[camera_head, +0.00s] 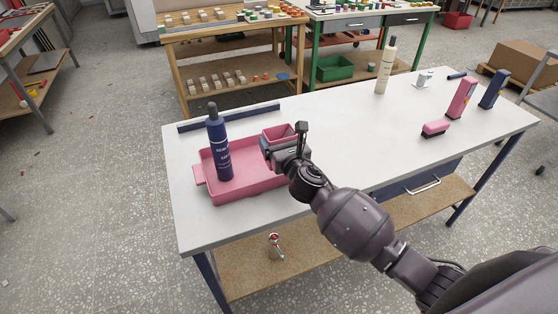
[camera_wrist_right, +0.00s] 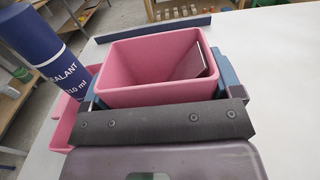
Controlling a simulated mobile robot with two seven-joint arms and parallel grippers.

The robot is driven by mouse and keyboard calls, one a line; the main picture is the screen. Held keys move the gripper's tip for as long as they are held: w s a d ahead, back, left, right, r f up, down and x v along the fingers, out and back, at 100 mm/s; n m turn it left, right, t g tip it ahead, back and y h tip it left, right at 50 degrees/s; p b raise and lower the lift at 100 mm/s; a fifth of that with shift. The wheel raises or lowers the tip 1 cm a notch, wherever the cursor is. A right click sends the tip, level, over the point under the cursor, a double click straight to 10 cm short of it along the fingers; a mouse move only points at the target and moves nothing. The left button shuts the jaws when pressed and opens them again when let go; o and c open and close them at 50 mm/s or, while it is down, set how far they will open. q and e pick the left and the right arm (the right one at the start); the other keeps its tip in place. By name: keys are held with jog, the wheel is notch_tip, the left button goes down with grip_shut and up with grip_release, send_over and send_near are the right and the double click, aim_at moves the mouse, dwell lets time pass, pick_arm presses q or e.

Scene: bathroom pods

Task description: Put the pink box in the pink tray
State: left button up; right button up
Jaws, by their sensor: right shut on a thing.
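The pink box (camera_head: 279,131), small and open-topped, is at the right end of the pink tray (camera_head: 246,184). My right gripper (camera_head: 284,143) is shut on it; in the right wrist view the box (camera_wrist_right: 150,97) sits upright between the fingers. A flat panel shows inside it. I cannot tell whether its base touches the tray; the gripper hides that part. A dark blue sealant bottle (camera_head: 219,150) stands upright in the tray's left part; it also shows in the wrist view (camera_wrist_right: 38,45). My left gripper is not in view.
A dark blue strip (camera_head: 230,117) lies behind the tray. A cream bottle (camera_head: 385,68), a pink brush-like block (camera_head: 435,129), a tall pink container (camera_head: 461,98) and a tall blue container (camera_head: 493,90) stand at the table's right. The middle of the white tabletop (camera_head: 340,125) is clear.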

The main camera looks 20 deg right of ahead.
notch_tip(320, 180, down, 5)
jog(key=shift+f+b, duration=0.15)
jog(key=shift+b, duration=0.9)
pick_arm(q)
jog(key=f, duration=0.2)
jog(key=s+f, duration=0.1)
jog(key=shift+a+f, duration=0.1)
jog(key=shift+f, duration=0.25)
pick_arm(e)
jog(key=shift+f, duration=0.3)
